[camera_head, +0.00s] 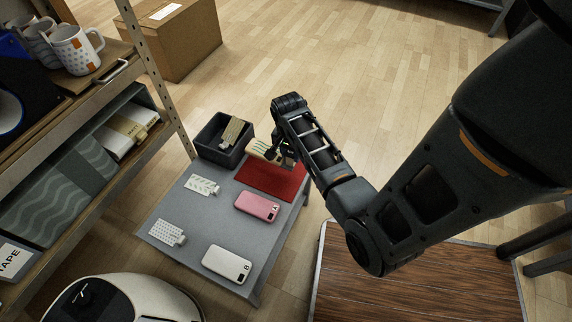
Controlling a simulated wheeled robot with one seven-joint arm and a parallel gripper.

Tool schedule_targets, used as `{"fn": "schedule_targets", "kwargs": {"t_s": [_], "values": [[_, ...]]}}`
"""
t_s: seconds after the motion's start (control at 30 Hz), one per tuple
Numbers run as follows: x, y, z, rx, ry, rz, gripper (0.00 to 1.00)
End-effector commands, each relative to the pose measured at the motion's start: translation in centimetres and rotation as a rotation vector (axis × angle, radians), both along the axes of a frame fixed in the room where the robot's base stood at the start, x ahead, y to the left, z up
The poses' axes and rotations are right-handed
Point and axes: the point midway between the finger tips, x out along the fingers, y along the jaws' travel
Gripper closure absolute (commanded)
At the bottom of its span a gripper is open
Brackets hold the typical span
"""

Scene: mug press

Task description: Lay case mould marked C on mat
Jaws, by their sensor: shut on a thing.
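My gripper (282,151) is at the far end of the grey table, just above or at the back edge of the red mat (275,185). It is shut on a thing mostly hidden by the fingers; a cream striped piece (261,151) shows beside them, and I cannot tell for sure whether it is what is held. A pink phone-shaped piece (256,207) lies just in front of the mat, and a white one (227,264) lies nearer the table's front. No letter C can be read on any piece. The visible part of the mat is bare.
A dark bin (211,153) at the table's back left holds a tan tagged piece (232,130). Two patterned pieces with grey tabs, one leafy (202,185) and one dotted (167,233), lie along the left side. Shelves (150,75) stand left. A wood-topped surface (415,285) is at right.

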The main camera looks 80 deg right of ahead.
Motion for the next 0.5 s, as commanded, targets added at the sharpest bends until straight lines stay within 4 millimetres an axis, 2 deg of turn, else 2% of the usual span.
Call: {"fn": "schedule_targets", "kwargs": {"t_s": [0.1, 0.27, 0.5], "values": [[1.0, 0.5, -0.7, -0.002, -0.001, 0.0, 1.0], [1.3, 0.8, -1.4, -0.001, -0.001, -0.001, 1.0], [1.2, 0.7, -4.6, -0.002, -0.001, -0.002, 1.0]]}}
